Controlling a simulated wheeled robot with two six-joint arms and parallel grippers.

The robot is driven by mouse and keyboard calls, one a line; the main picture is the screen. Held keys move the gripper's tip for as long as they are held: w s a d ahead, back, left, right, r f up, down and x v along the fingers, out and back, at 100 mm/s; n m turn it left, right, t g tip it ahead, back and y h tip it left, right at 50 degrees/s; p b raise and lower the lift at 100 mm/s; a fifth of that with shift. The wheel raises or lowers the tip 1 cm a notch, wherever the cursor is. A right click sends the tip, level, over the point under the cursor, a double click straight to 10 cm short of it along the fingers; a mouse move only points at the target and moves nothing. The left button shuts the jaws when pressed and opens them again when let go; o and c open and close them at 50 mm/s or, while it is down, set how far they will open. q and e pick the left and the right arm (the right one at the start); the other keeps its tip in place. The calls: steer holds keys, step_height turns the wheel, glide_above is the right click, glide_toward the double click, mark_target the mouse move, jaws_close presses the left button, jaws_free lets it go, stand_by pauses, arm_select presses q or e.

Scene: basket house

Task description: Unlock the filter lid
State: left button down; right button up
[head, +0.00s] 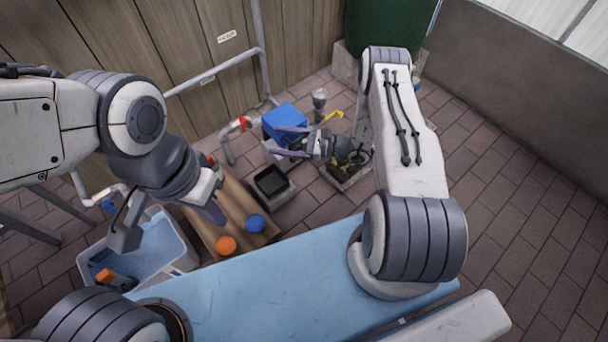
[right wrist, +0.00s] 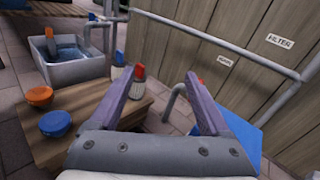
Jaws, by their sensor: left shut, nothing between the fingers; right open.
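The blue filter lid (head: 285,119) tops a pale box near the fence, right of the pipe. It also shows in the right wrist view (right wrist: 246,138), partly behind my right finger. I cannot make out its latch. My right gripper (head: 287,141) is open and empty, its fingers in front of the lid's near side in the head view; I cannot tell if they touch it. Its two purple fingers (right wrist: 162,85) stand apart in the right wrist view. My left gripper (head: 216,217) is shut and empty, above the wooden bench, away from the lid.
A wooden bench (head: 205,230) carries an orange knob (head: 225,245) and a blue knob (head: 255,223). A water basin (head: 183,262) stands left. A grey pipe (head: 228,150) with a red part (head: 243,123) runs beside the lid. A black tray (head: 271,181) and a yellow tap (head: 334,115) are near.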

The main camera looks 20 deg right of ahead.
steer(key=s+d+f+m+t+h+b, duration=0.2)
steer(key=d+f+m+t+h+b, duration=0.3)
steer(key=f, duration=0.7)
steer(key=s+d+f+m+t+h+b, duration=0.25)
steer(key=d+f+m+h, duration=0.2)
steer(key=d+f, duration=0.55)
arm_select(q)
step_height(320, 180, down, 15)
steer(key=b, duration=0.4)
steer(key=shift+b, duration=0.3)
arm_select(e)
steer(key=a+x, duration=0.2)
steer(key=x, duration=0.9)
steer(key=shift+f+t+y, duration=0.25)
steer(key=shift+t+y, duration=0.1)
arm_select(q)
steer(key=shift+r, duration=0.1)
arm_select(e)
steer(key=shift+a, duration=0.15)
jaws_close()
